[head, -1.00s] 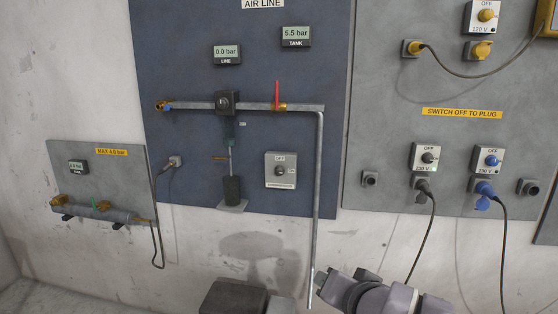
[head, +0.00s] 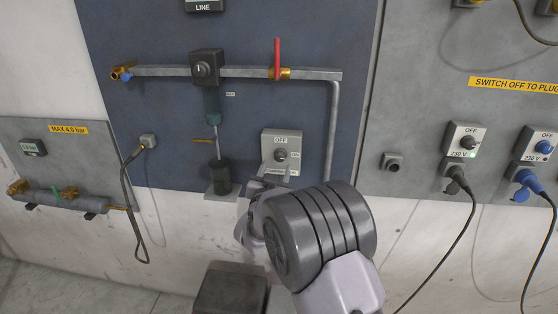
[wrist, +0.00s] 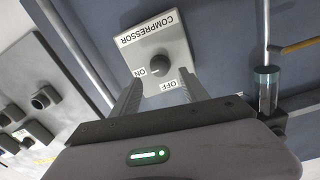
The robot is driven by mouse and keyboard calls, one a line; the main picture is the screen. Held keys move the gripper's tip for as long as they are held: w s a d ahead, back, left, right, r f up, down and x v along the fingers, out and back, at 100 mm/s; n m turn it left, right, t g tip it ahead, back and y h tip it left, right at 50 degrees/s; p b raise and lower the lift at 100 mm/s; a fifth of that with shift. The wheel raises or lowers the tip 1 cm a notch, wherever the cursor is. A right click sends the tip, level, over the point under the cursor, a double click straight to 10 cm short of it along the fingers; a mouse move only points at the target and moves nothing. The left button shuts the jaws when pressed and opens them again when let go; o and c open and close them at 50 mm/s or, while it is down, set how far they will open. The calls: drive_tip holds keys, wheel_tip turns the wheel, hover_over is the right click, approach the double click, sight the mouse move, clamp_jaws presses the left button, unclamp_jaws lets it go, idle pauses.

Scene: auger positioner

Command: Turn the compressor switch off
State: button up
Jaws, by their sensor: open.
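The compressor switch is a grey box (head: 270,139) with a dark round knob (head: 281,156), low on the blue air line panel. In the head view OFF is above the knob and ON to its right. The wrist view shows the box turned around, with the knob (wrist: 158,64) and the COMPRESSOR, ON and OFF labels. My gripper (head: 275,172) is open just in front of the box's lower part. In the wrist view its fingers (wrist: 160,92) point at the box, one to each side, apart from the knob and holding nothing.
A grey pipe (head: 331,130) runs down just right of the switch. A dark cylinder (head: 221,176) on a small bracket is to its left. A red-handled valve (head: 278,60) is above. Plugged cables hang from the socket panel (head: 420,100) at the right.

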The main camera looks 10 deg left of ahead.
sight(279, 158)
drive_tip(key=w, duration=0.6)
drive_tip(key=shift+d, duration=0.2)
clamp_jaws()
